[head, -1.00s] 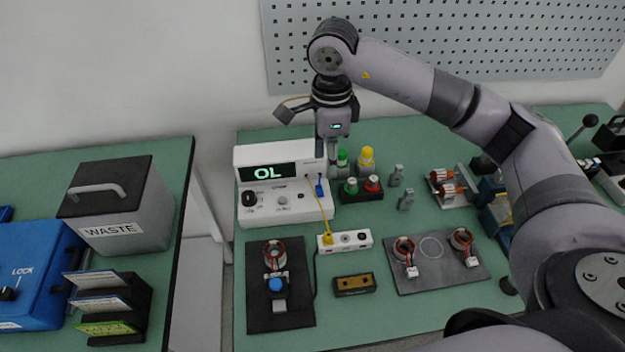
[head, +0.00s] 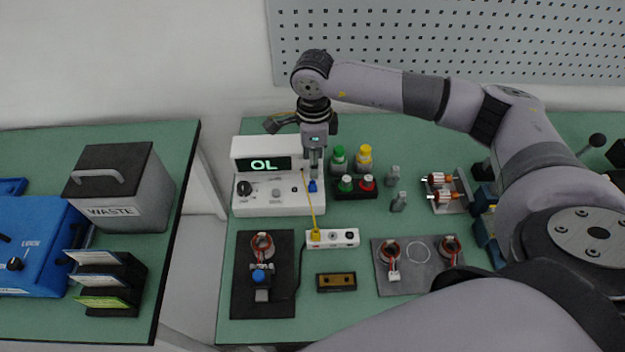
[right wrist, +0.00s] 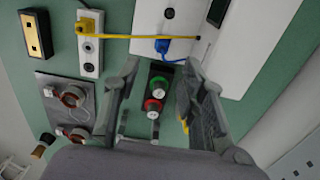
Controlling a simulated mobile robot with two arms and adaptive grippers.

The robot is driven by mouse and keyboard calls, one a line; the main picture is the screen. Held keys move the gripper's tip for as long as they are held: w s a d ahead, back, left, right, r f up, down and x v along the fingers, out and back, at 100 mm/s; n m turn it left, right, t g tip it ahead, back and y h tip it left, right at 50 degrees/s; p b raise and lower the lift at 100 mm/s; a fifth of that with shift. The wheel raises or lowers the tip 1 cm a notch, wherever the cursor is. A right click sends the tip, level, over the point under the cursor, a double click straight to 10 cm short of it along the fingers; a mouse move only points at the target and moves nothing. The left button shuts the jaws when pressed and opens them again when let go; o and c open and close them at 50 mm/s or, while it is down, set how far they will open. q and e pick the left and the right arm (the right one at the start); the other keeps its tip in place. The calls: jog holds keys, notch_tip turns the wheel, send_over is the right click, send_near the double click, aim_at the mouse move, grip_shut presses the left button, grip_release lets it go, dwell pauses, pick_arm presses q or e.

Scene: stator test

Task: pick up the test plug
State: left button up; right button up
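No label marks a test plug, and two plugs show. A blue plug (head: 313,187) is at the lower right front of the white meter (head: 275,205); it also shows in the right wrist view (right wrist: 162,46). A yellow plug (head: 315,235) sits in a white socket strip (head: 345,238), with a yellow cable running to the meter; it is at the upper left in the right wrist view (right wrist: 86,25). My right gripper (head: 314,172) points down just above the blue plug. My left gripper is not in view.
Green, yellow and red capped pieces (head: 356,186) stand right of the meter, close to my right gripper. A black mat with a coil (head: 245,290) and a grey plate with coils (head: 420,285) lie in front. A waste bin (head: 125,190) stands on the left table.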

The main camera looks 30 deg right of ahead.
aim_at(313, 181)
notch_tip(313, 181, down, 2)
jog(key=shift+a+f+p, duration=0.1)
jog(key=shift+f+p, duration=0.1)
jog(key=shift+p, duration=0.1)
jog(key=shift+f, duration=0.25)
notch_tip(313, 181, down, 4)
jog(key=shift+w+r+p, duration=0.15)
jog(key=shift+p, duration=1.05)
jog(key=shift+f, duration=0.5)
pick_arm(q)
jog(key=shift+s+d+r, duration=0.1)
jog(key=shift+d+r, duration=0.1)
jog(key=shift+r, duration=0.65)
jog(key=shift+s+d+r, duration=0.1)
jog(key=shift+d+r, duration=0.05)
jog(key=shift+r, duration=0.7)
pick_arm(e)
grip_shut()
